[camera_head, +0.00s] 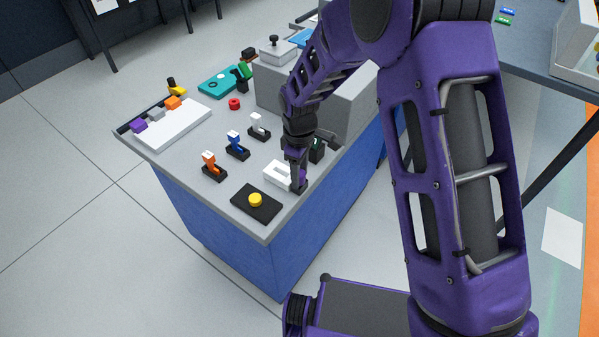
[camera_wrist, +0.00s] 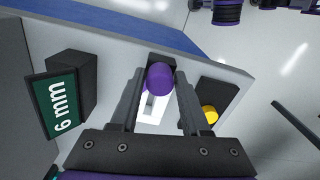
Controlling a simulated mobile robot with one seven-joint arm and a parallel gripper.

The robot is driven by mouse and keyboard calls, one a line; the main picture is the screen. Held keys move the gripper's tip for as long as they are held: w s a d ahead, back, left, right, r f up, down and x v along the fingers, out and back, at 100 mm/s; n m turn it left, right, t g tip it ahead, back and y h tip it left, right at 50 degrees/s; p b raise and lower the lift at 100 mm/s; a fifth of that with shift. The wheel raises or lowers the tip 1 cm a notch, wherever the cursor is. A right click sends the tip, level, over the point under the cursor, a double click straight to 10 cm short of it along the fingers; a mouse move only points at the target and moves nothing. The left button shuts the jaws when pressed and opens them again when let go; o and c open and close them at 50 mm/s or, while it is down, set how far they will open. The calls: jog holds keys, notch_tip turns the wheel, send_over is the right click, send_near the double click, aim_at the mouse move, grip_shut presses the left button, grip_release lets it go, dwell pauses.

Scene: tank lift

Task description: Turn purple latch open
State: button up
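The purple latch shows in the wrist view as a rounded purple knob (camera_wrist: 158,78) over a white base (camera_wrist: 150,112). The white base (camera_head: 276,175) sits near the right edge of the grey table in the head view. My gripper (camera_head: 299,186) points down at the base's right end and hides much of the latch there. In the wrist view my gripper's fingers (camera_wrist: 160,85) stand apart, one on each side of the purple knob. The knob nearly fills the gap; I cannot tell whether both fingers touch it.
A black plate with a yellow button (camera_head: 255,200) lies in front of the latch. A dark block with a green "6 mm" display (camera_wrist: 62,105) stands on the other side. Orange (camera_head: 211,165), blue (camera_head: 236,146) and white (camera_head: 258,127) switches stand to the left. A large grey box (camera_head: 343,104) rises behind.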

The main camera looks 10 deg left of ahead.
grip_shut()
jog(key=shift+m, duration=0.8)
jog(key=shift+a+m+b, duration=0.1)
jog(key=shift+m+b, duration=0.6)
jog(key=shift+m, duration=1.5)
jog(key=shift+w+m, duration=0.1)
jog(key=shift+m, duration=1.8)
jog(key=shift+r+m, duration=0.1)
jog(key=shift+m, duration=0.6)
jog(key=shift+o, duration=1.3)
grip_release()
jog(key=shift+o, duration=0.9)
